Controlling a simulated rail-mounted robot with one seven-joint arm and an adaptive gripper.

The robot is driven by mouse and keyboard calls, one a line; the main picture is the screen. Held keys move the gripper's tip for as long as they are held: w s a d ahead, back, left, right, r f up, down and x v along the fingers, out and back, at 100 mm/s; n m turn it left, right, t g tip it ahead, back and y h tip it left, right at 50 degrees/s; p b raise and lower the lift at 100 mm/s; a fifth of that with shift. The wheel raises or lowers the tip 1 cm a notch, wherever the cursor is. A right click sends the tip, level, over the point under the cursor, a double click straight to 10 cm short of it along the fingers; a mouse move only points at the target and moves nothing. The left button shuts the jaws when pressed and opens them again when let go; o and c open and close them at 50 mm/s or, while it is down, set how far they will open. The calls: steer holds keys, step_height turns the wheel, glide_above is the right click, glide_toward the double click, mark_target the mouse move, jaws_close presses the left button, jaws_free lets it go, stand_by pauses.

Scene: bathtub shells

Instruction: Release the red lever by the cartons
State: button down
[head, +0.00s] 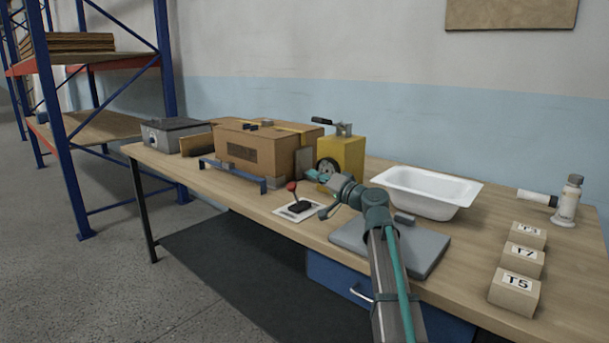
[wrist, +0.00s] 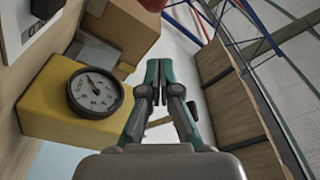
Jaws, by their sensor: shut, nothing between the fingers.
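The red lever (head: 292,187) has a red knob on a dark stem and black base, on a white plate near the table's front edge, in front of the large carton (head: 250,150). It leans to the left in the head view. Part of a red knob (wrist: 153,4) is cut off at the top of the wrist view. My gripper (head: 311,173) is to the right of the knob and slightly above it in the head view, apart from it. In the wrist view, my gripper (wrist: 158,68) has its fingers together with nothing between them.
A yellow box with a gauge (head: 349,157) stands close behind my gripper. A blue rail (head: 232,177) runs before the carton. A grey slab (head: 425,247), a white tub (head: 425,180) and labelled blocks (head: 515,290) are on the right. The front left table strip is clear.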

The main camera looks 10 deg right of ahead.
steer(key=v, duration=0.5)
